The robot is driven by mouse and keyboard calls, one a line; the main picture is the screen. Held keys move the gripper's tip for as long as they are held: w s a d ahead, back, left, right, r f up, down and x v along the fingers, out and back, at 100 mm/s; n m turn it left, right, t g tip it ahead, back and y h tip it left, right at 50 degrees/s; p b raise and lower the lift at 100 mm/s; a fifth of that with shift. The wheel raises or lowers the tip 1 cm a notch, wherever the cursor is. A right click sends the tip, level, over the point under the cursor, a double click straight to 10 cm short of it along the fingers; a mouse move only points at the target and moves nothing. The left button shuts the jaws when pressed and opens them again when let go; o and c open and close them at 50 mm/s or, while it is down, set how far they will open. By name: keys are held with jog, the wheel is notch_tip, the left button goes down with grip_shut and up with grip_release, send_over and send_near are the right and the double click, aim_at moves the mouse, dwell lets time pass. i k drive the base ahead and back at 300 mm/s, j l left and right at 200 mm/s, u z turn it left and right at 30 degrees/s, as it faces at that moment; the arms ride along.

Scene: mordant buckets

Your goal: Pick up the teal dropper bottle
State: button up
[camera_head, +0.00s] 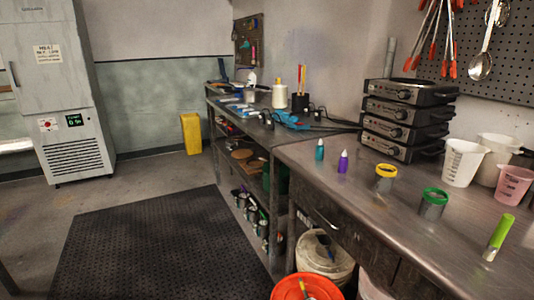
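The teal dropper bottle (320,150) stands upright on the near metal bench, close to its far left corner. It is small, with a narrow pointed top. A purple dropper bottle (343,162) with a pale tip stands just to its right, a small gap apart. My gripper does not show in the head view, so its position and opening cannot be seen.
On the metal bench (400,235) stand a yellow-rimmed jar (385,178), a green-lidded jar (433,204), a green tube (498,237), a beaker (463,162) and stacked grey appliances (403,118). Buckets, including an orange one (306,288), stand below the front edge. A black mat (150,245) lies on open floor.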

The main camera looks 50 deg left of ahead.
aim_at(319, 149)
jog(key=u, duration=1.05)
